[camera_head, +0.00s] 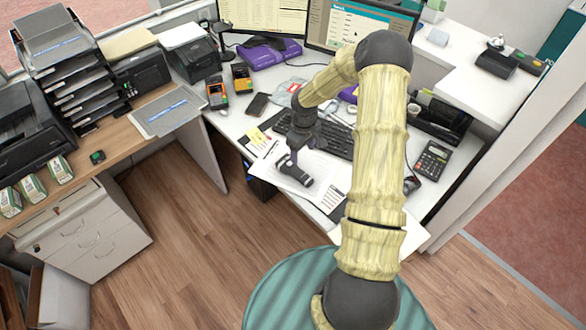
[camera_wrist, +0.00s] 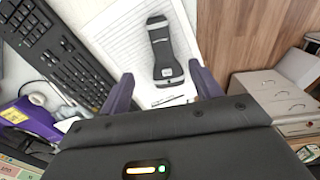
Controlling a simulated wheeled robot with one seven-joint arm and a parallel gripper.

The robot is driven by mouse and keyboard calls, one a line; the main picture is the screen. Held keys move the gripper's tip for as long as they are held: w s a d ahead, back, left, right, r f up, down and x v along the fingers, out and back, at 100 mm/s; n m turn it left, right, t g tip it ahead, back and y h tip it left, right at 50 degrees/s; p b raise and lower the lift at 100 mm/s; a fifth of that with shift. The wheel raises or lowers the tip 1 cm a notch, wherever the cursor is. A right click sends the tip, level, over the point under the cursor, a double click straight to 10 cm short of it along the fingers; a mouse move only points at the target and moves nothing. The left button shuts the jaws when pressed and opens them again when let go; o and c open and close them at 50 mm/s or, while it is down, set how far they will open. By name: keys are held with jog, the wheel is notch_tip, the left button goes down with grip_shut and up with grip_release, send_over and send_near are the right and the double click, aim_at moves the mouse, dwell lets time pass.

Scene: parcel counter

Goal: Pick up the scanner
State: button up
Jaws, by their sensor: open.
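The scanner (camera_head: 298,174) is a small dark handheld device with a grey middle. My gripper (camera_head: 304,150) is above the papers close to the scanner, pointing down. In the wrist view my gripper (camera_wrist: 165,86) shows two purple fingers spread apart with nothing between them. I cannot tell its exact height above the scanner.
A calculator (camera_head: 433,159) is at the right. Monitors (camera_head: 264,16) stand behind. The desk's front edge is near the papers.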

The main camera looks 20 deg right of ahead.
jog(key=p, duration=0.1)
send_over(302, 174)
notch_tip(302, 174, down, 8)
jog(key=shift+w+r, duration=0.1)
jog(key=shift+f+p, duration=1.25)
jog(key=shift+f, duration=1.4)
jog(key=c, duration=1.2)
jog(key=shift+r, duration=0.15)
notch_tip(302, 174, up, 10)
jog(key=shift+f+b, duration=0.1)
jog(key=shift+b, duration=1.05)
